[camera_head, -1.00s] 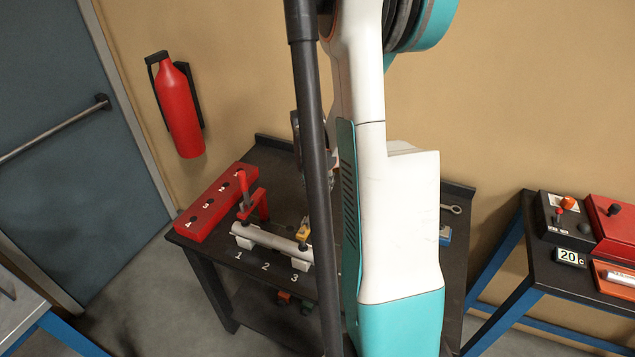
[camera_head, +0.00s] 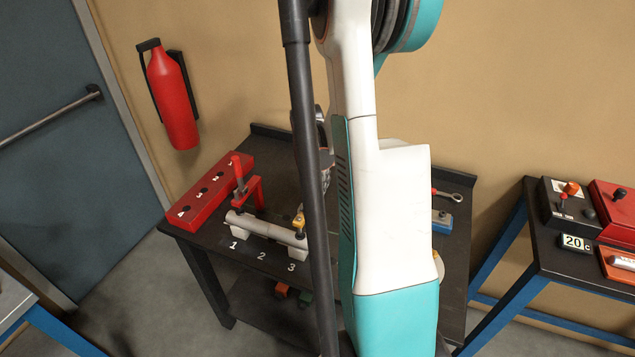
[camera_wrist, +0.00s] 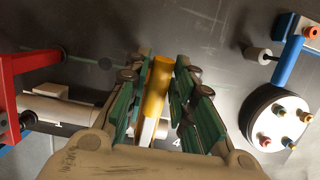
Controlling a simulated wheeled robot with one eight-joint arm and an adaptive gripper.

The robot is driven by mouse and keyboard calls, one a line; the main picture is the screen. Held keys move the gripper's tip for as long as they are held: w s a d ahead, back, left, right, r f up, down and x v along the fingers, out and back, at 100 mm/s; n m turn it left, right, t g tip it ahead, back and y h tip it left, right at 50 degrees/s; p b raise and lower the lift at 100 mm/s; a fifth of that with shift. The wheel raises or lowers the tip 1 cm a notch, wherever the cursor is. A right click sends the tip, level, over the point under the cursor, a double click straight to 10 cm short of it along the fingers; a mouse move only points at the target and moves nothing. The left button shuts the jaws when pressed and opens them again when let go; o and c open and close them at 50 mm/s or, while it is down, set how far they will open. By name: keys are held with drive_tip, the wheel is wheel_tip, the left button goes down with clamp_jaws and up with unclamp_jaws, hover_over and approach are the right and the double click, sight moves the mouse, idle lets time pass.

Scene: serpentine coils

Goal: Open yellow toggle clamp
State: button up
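The yellow toggle clamp (camera_head: 299,222) is at the right end of a light grey bar (camera_head: 262,229) on the dark table, partly hidden by a black column. In the wrist view its yellow handle (camera_wrist: 158,86) points away between the fingers of my gripper (camera_wrist: 163,75). The green-padded fingers stand on either side of the handle, with narrow dark gaps beside it. Whether a pad touches it is hard to tell. In the head view my gripper is mostly hidden behind my arm and the column.
A red clamp (camera_head: 250,192) stands at the bar's left end, also seen in the wrist view (camera_wrist: 30,68). Right of my gripper are a round disc with coloured knobs (camera_wrist: 275,118) and a blue-handled part (camera_wrist: 291,60).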

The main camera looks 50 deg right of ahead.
sight(317, 184)
drive_tip(key=shift+r+p, duration=0.3)
drive_tip(key=shift+r, duration=0.1)
clamp_jaws()
drive_tip(key=shift+p+v, duration=0.7)
drive_tip(key=shift+v, duration=0.6)
drive_tip(key=shift+s+a+r+p, duration=0.15)
drive_tip(key=shift+a+r+p, duration=0.45)
drive_tip(key=shift+r, duration=0.25)
drive_tip(key=shift+s+a+r+p, duration=0.2)
drive_tip(key=shift+a+r+p, duration=0.15)
drive_tip(key=shift+a+r, duration=0.55)
drive_tip(key=shift+s+a+r+p, duration=0.3)
drive_tip(key=shift+a+r, duration=0.15)
drive_tip(key=shift+a, duration=0.35)
drive_tip(key=shift+s+a+r+p, duration=0.25)
drive_tip(key=shift+a+r, duration=0.25)
drive_tip(key=shift+a, duration=0.25)
drive_tip(key=shift+s+a+r, duration=0.1)
drive_tip(key=shift+a, duration=0.4)
drive_tip(key=shift+s+a+r, duration=0.1)
drive_tip(key=shift+a+r, duration=0.05)
drive_tip(key=shift+a, duration=0.35)
drive_tip(key=shift+s+a, duration=0.3)
drive_tip(key=shift+a, duration=0.55)
